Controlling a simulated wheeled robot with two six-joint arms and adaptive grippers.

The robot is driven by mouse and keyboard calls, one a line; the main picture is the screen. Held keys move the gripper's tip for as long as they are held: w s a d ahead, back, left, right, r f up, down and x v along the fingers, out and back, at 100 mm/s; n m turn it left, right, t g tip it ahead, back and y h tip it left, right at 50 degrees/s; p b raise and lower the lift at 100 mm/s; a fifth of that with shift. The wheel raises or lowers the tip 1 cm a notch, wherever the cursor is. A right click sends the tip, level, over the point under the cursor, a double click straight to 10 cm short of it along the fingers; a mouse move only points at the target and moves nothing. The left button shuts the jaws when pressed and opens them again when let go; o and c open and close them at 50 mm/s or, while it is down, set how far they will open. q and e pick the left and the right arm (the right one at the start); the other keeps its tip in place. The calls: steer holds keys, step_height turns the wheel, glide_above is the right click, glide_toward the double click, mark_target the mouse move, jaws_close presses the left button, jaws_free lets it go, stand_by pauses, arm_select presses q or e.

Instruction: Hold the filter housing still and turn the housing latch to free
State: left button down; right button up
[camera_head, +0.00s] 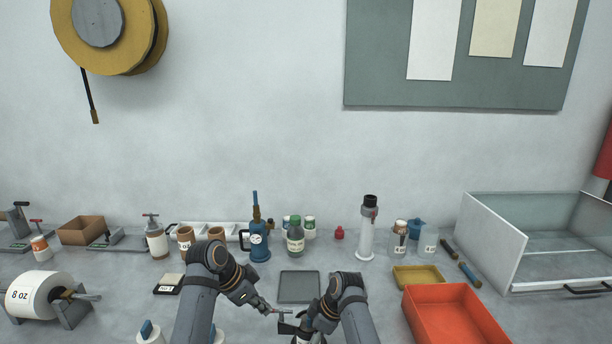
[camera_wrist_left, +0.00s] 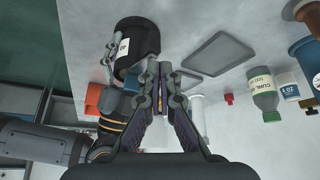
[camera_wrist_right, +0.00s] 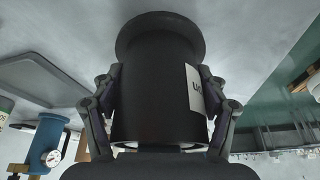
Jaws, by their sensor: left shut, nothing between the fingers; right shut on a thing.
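The filter housing is a black cylinder with a wide flared rim and a white label. It fills the middle of the right wrist view (camera_wrist_right: 155,95) and shows in the left wrist view (camera_wrist_left: 138,38). My right gripper (camera_wrist_right: 160,78) is shut on it, one finger on each side. My left gripper (camera_wrist_left: 158,68) is shut and empty, its fingertips close beside the housing; I cannot tell whether they touch it. In the head view my left gripper (camera_head: 275,310) reaches in beside my right wrist, which hides most of the housing. I cannot make out the housing latch clearly.
A flat grey tray (camera_head: 299,286) lies just behind the grippers. A red bin (camera_head: 455,318) and a yellow tray (camera_head: 418,279) stand to the right.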

arm_select(q)
steer(key=shift+s+d, duration=0.1)
steer(key=shift+s, duration=0.35)
steer(key=shift+s+d, duration=0.4)
steer(key=shift+s, duration=0.2)
steer(key=shift+s+d, duration=0.15)
stand_by(0.4)
stand_by(0.3)
steer(key=shift+s+a, duration=0.25)
steer(key=shift+s, duration=0.05)
step_height(320, 180, up, 7)
steer(key=w+a, duration=0.2)
steer(key=w, duration=0.1)
step_height(320, 180, down, 7)
stand_by(0.4)
